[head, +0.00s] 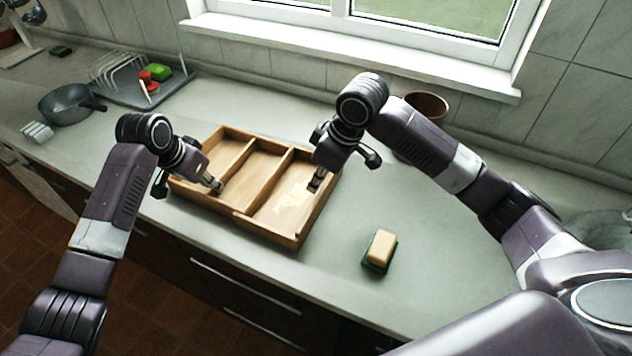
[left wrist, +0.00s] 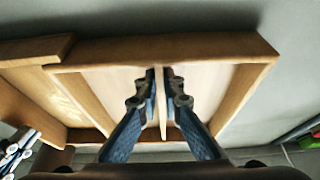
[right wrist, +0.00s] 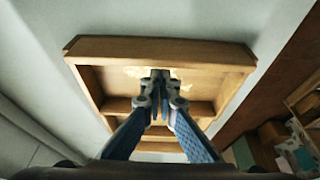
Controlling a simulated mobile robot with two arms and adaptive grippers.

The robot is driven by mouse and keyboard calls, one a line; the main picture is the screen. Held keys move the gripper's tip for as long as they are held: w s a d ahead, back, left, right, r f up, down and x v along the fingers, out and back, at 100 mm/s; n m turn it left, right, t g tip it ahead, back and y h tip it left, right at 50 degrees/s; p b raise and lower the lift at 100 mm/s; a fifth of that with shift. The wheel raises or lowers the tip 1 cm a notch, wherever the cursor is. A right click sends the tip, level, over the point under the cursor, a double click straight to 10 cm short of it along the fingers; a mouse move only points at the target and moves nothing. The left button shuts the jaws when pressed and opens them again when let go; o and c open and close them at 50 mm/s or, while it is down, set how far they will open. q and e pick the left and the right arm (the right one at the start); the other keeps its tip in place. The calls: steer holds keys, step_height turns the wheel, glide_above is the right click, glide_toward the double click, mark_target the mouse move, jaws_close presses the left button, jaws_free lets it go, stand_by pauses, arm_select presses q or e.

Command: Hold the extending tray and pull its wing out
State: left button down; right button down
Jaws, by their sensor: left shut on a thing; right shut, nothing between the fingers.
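The wooden extending tray (head: 228,142) lies on the counter, with long compartments split by thin dividers. Its wing (head: 318,215), the right-hand section with a pale worn patch on its floor, shows a step in the front rim where it meets the body. My left gripper (head: 217,186) is shut on a divider (left wrist: 166,108) in the tray's left part; the left wrist view shows a finger on each side of it. My right gripper (head: 316,183) is shut and empty over the wing, near its right wall. In the right wrist view its fingertips (right wrist: 160,78) meet beside the pale patch.
A brown pot (head: 428,104) stands behind my right arm. A dish rack (head: 125,80) and dark pan (head: 68,103) are at the left. Counter between tray and soap is clear.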

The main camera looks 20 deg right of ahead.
steer(key=w+a, duration=0.1)
steer(key=w+a+r, duration=0.1)
steer(key=shift+w+a+r, duration=0.1)
steer(key=shift+w+a, duration=0.05)
steer(key=shift+w, duration=0.2)
steer(key=v, duration=0.8)
steer(key=shift+s+r, duration=0.3)
arm_select(q)
steer(key=c, duration=2.2)
jaws_free()
steer(key=shift+o, duration=0.2)
steer(key=shift+r, duration=0.1)
arm_select(e)
steer(key=shift+r, duration=0.1)
